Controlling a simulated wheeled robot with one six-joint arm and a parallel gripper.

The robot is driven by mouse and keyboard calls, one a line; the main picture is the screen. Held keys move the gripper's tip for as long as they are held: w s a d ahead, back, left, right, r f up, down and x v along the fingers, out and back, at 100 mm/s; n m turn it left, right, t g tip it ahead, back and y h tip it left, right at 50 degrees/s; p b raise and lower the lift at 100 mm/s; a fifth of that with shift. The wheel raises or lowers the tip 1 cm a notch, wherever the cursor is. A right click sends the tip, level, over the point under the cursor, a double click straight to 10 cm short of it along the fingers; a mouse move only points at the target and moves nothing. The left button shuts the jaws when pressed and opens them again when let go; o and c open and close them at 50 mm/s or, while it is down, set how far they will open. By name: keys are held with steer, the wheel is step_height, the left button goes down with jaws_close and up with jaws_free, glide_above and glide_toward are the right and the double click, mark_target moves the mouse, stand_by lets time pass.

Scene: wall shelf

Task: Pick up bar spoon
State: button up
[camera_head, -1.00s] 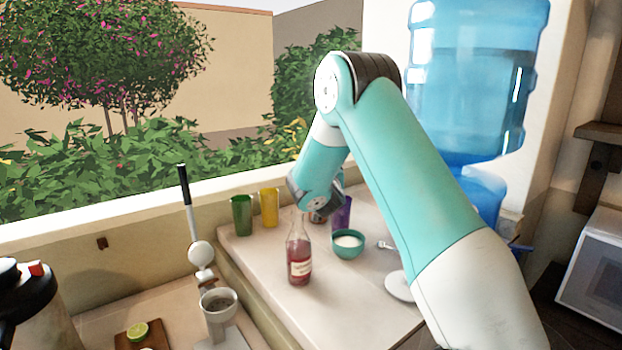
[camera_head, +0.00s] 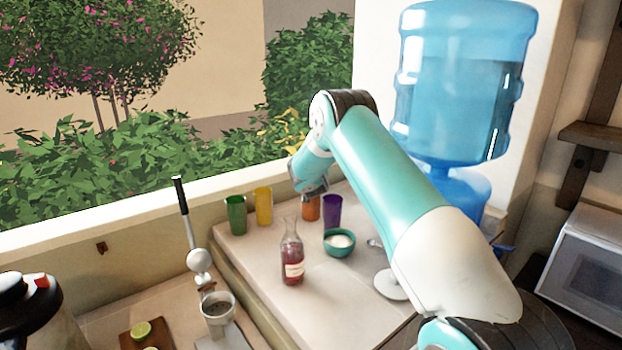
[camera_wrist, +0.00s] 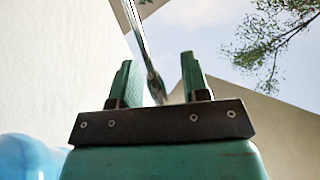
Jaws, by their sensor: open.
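In the wrist view my gripper (camera_wrist: 152,85) is open, with its two green fingers apart. A long thin shiny metal piece, which looks like the bar spoon (camera_wrist: 143,45), runs from the top edge down to the gap between the fingers. I cannot tell whether it touches either finger or how deep it sits between them. In the head view the end of my arm is above the back of the counter, near the orange cup, and the fingers are not clear there. A small metal spoon-like end (camera_head: 374,243) shows beside my arm; the rest is hidden behind it.
On the counter (camera_head: 255,270) stand a red bottle (camera_head: 292,262), a teal bowl (camera_head: 339,243) with white contents, and green (camera_head: 236,215), yellow (camera_head: 264,206), orange (camera_head: 312,208) and purple (camera_head: 332,210) cups. A blue water dispenser (camera_head: 462,85) stands right, behind my arm.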

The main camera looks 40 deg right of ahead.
jaws_close()
